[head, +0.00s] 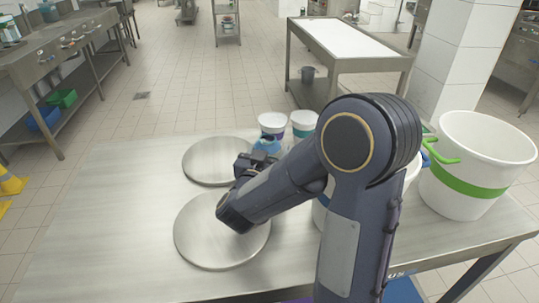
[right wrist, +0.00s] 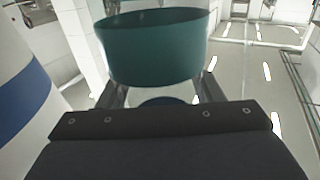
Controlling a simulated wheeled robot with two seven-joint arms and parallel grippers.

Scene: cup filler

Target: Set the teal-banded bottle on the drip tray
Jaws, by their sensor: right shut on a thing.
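My right gripper (right wrist: 160,90) is shut on the teal-banded bottle; a broad teal round part (right wrist: 155,48) of it shows between the fingers in the right wrist view. In the head view my right arm reaches across the table, and its wrist hides most of the grip. A small light blue piece (head: 267,146) shows just beyond the wrist; I cannot tell if it belongs to the bottle. Two round metal trays lie on the table: a far one (head: 205,160) and a near one (head: 215,245). The wrist is above the near tray's upper right edge. My left gripper is out of view.
A white cup with a purple band (head: 271,122) and one with a teal band (head: 303,124) stand beyond the wrist. A white bucket with a green band (head: 470,165) stands at right. A blue-banded white container (right wrist: 25,90) is close in the wrist view. The table's left side is clear.

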